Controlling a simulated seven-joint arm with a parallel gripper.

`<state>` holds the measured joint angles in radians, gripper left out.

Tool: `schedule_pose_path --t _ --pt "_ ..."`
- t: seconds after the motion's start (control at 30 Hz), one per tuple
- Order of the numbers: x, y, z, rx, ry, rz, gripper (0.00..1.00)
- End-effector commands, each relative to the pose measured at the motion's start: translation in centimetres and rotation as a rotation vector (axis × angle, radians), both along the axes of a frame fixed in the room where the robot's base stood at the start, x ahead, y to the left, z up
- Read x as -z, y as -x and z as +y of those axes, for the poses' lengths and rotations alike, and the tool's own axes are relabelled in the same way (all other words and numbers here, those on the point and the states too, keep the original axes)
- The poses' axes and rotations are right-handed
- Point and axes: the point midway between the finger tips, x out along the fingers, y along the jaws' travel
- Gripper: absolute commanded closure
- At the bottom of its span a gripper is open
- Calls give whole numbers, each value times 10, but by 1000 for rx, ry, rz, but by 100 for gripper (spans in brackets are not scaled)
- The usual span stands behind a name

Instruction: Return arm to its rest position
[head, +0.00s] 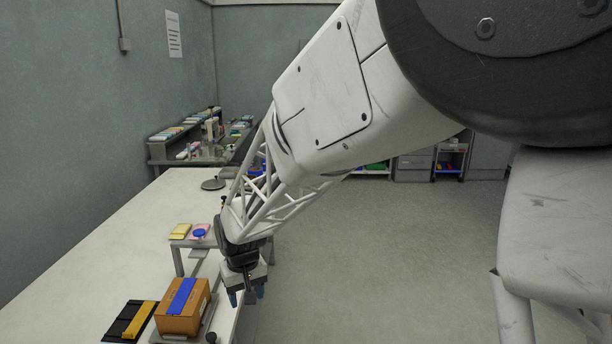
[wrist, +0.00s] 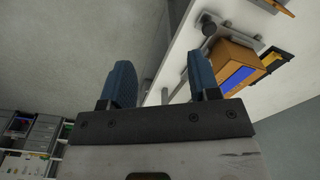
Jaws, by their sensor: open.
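My gripper (head: 246,297) hangs at the right edge of the long white table in the head view, fingers pointing down. In the wrist view my gripper (wrist: 160,84) shows two blue fingers spread apart with nothing between them. An orange-brown box (head: 183,307) with a blue strip on top stands on the table, to the left of my gripper and apart from it. The box also shows in the wrist view (wrist: 220,62), to the right of the fingers. My arm reaches across the head view from the upper right and hides part of the table's far side.
The white table (head: 60,275) runs along the left. A black tray with a yellow item (head: 130,320) lies beside the box. A small raised stand holds yellow (head: 180,231) and pink items with a blue disc (head: 199,233). Shelves stand at the back. The floor (head: 400,260) right of the table is clear.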

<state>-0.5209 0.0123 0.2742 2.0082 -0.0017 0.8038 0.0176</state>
Motion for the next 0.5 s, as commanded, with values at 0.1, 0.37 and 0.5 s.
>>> schedule_pose_path --t 0.1,0.37,0.5 --pt "-23 9 -36 41 -9 -16 44" --pt "-60 38 -105 124 -20 -43 44" --pt "-77 57 -140 168 -25 -58 44"
